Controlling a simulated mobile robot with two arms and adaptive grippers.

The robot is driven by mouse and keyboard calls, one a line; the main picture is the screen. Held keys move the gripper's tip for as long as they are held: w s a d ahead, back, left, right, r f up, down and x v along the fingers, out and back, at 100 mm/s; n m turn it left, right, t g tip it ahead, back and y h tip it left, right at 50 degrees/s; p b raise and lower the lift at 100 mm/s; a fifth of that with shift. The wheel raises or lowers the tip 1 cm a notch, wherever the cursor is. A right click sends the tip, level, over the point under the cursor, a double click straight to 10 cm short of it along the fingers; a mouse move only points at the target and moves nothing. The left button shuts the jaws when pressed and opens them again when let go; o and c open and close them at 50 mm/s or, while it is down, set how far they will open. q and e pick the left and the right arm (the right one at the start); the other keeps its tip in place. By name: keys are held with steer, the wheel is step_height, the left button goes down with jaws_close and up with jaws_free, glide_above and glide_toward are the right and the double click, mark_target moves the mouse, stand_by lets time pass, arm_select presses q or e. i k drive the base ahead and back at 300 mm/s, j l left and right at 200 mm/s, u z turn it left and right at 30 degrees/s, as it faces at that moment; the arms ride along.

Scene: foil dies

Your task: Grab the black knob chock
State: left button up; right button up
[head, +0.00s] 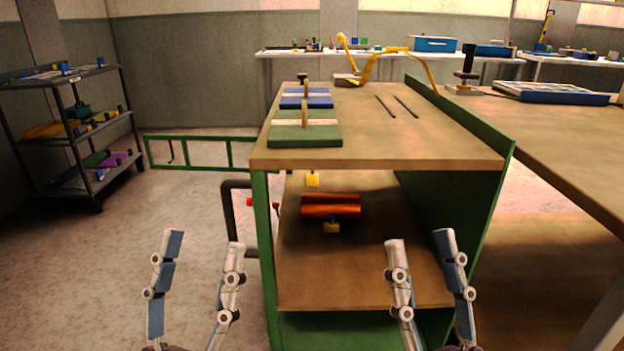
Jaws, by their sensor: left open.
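On the lower shelf of the green-sided bench, an orange-red foil roll (331,205) lies crosswise. One yellow chock (332,228) sits at its near side with a small dark knob on top. Another yellow chock (313,180) sits at its far side with a lighter top. The near chock's knob is too small to be sure it is black. My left gripper (204,242) is open and empty, left of the bench in the picture. My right gripper (419,240) has its fingers apart and empty, right of the near chock in the picture.
The bench top (375,150) overhangs the shelf (350,275). A green side panel (470,190) closes the right. A dark bent pipe (230,215) and a red knob (251,202) stand at the left. Green and blue boards (290,137) lie on top. The shelf front is clear.

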mark_target(312, 178)
steer(key=i+j, duration=0.1)
steer(key=j, duration=0.25)
steer(key=i+j, duration=0.15)
steer(key=j, duration=0.25)
steer(key=i+j, duration=0.1)
steer(key=j, duration=0.25)
steer(key=i+j, duration=0.1)
steer(key=j, duration=0.25)
steer(key=i+j, duration=0.45)
steer(key=i+j+z, duration=0.1)
steer(key=i+j, duration=0.35)
steer(key=j, duration=0.2)
steer(key=i+j, duration=0.45)
steer(key=j, duration=0.15)
steer(key=z, duration=0.05)
